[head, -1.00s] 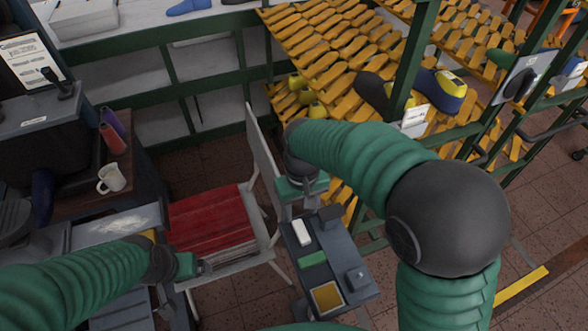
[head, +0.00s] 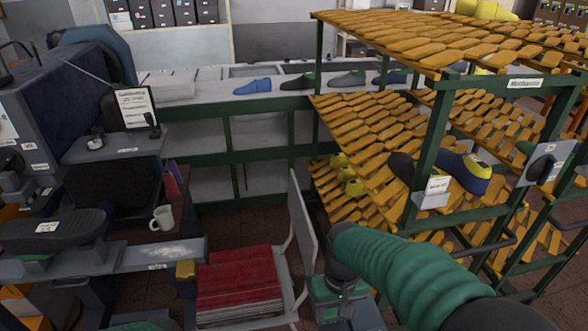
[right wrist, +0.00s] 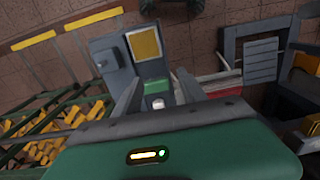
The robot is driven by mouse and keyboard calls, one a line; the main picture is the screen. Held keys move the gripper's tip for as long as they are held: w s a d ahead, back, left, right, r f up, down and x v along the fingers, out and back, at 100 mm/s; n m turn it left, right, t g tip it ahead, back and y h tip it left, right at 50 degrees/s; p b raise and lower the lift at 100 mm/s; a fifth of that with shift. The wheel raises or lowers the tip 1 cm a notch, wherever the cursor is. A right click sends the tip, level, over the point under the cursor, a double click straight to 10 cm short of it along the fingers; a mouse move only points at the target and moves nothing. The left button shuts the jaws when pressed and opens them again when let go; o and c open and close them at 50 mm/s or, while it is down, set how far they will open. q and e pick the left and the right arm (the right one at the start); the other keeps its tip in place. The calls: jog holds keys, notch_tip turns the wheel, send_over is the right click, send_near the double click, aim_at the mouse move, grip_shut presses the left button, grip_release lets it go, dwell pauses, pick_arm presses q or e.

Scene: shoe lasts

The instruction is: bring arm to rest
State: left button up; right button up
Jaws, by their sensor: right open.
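My right arm comes in at the lower right of the head view, and its gripper (head: 340,303) points down near the bottom edge, just right of the chair. In the right wrist view its two grey fingers (right wrist: 158,92) stand apart. A small grey tray (right wrist: 105,65) with a yellow square, a green block and a white item shows beyond and between the fingers. Nothing is visibly held. A bit of green at the bottom left of the head view is probably my left arm; its gripper is not in view.
A chair (head: 307,240) with a red seat stands left of the right gripper. A slatted shoe rack (head: 365,135) rises behind my right arm. A bench with a mug (head: 162,218) and a machine are at the left. A green-framed shelf runs along the back.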

pick_arm(q)
jog(key=shift+s+r+p, duration=0.2)
jog(key=shift+r+p, duration=0.45)
jog(key=shift+r, duration=0.05)
pick_arm(e)
jog(key=s+d+f+m+t, duration=0.2)
jog(key=s+d, duration=0.8)
jog(key=shift+d+f+t, duration=0.3)
jog(key=shift+f, duration=0.05)
jog(key=shift+s, duration=0.15)
jog(key=shift+c, duration=0.2)
